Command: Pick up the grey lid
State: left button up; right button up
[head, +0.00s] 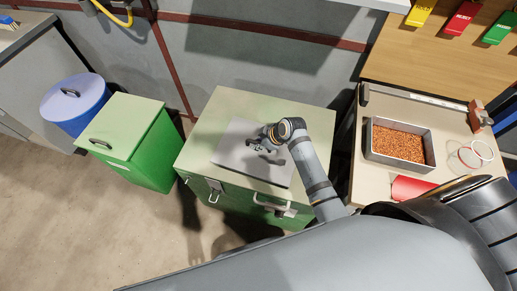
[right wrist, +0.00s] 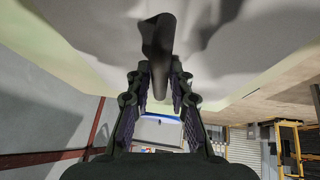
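The grey lid (head: 233,157) is a flat square plate lying on top of the pale green box (head: 210,125) in the head view. In the right wrist view its pale underlit surface (right wrist: 85,25) fills the top, with a dark bar handle (right wrist: 160,35) standing out from it. My right gripper (head: 267,146) is over the lid's middle; in the wrist view its two fingers (right wrist: 160,78) stand on either side of the handle. They look open, with a narrow gap to the handle; contact is hard to tell. My left gripper is not in view.
A green bin (head: 140,150) and a blue round bin (head: 75,103) stand left of the box. At right, a bench holds a tray of copper-coloured scrap (head: 398,143), a red item (head: 412,188) and clear rings (head: 470,155). A wall stands behind the box.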

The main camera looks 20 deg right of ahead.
grip_shut()
jog(key=shift+r, duration=0.1)
